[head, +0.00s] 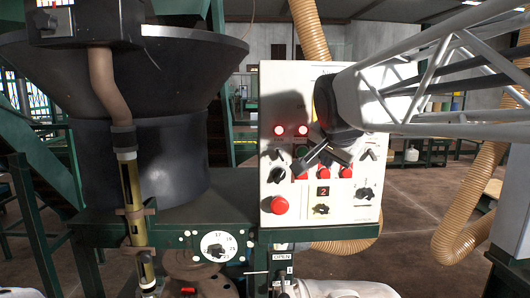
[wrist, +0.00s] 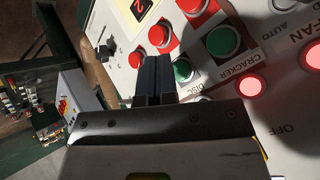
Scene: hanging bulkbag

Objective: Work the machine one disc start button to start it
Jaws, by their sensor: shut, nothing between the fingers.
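The green button beside the DISC label (wrist: 183,70) shows in the wrist view, just right of my fingertips. My gripper (wrist: 153,62) is shut and empty, its two dark fingers side by side close to the panel. I cannot tell whether they touch it. In the head view my gripper (head: 306,168) reaches down and left across the white control panel (head: 340,212). A green button (head: 302,151) shows partly there beside the arm; its label cannot be read.
Another green button (wrist: 223,40) sits by the CRACKER label. Red buttons (wrist: 165,37) lie close to the fingers. Lit red lamps (head: 279,130) are at the panel's upper left. A large red button (head: 279,205) is lower left, near a display reading 2 (head: 323,191). Black knobs surround them.

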